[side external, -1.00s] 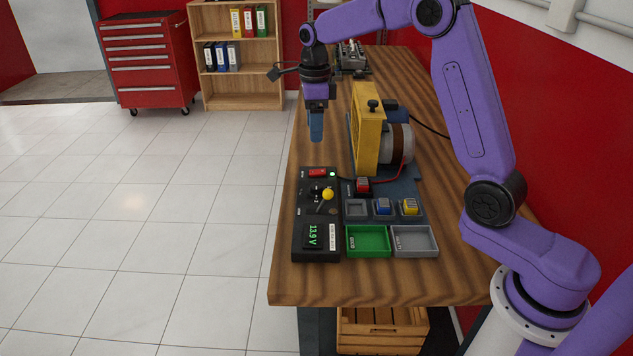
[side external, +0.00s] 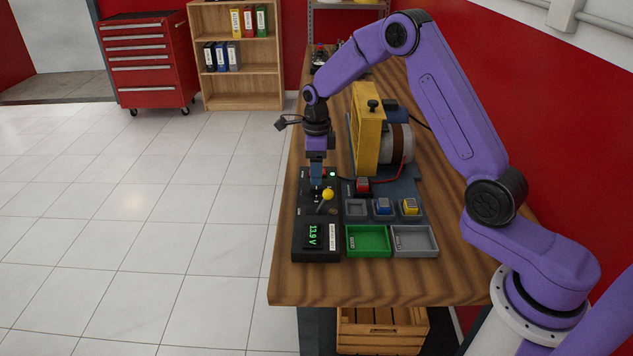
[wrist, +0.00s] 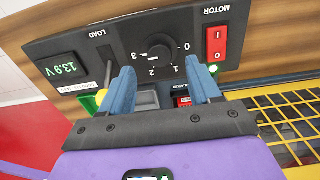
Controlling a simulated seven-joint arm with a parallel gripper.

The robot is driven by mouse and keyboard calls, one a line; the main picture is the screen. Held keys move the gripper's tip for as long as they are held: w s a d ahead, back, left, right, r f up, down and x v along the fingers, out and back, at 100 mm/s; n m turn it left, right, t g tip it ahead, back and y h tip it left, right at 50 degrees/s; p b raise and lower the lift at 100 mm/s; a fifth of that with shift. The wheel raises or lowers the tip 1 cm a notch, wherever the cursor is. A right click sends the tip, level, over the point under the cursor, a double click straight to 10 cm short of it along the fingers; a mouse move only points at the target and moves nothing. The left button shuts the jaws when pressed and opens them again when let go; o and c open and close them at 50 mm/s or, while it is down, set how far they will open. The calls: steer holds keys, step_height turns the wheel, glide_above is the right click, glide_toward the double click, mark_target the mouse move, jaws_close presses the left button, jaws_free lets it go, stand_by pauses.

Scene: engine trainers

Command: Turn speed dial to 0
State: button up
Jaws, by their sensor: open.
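The speed dial (wrist: 159,55) is a round black knob on the black control panel (side external: 301,226). In the wrist view the numbers 0 to 3 surround it; I cannot tell for sure which its pointer faces. My gripper (wrist: 160,70) is open, with one blue finger on each side of the dial's line and nothing between them. In the side view my gripper (side external: 316,187) points down at the panel, close above the dial area, and hides most of the dial. Whether the fingertips touch it cannot be told.
The yellow-knobbed load lever (side external: 327,195) stands close beside my fingers. The red motor switch (wrist: 216,42) is on the dial's other side. A yellow-guarded motor (side external: 367,130) stands behind right. Green (side external: 368,252) and grey (side external: 432,253) trays lie to the right.

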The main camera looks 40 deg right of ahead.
mark_target(316, 189)
steer(key=shift+f, duration=2.25)
steer(key=c, duration=1)
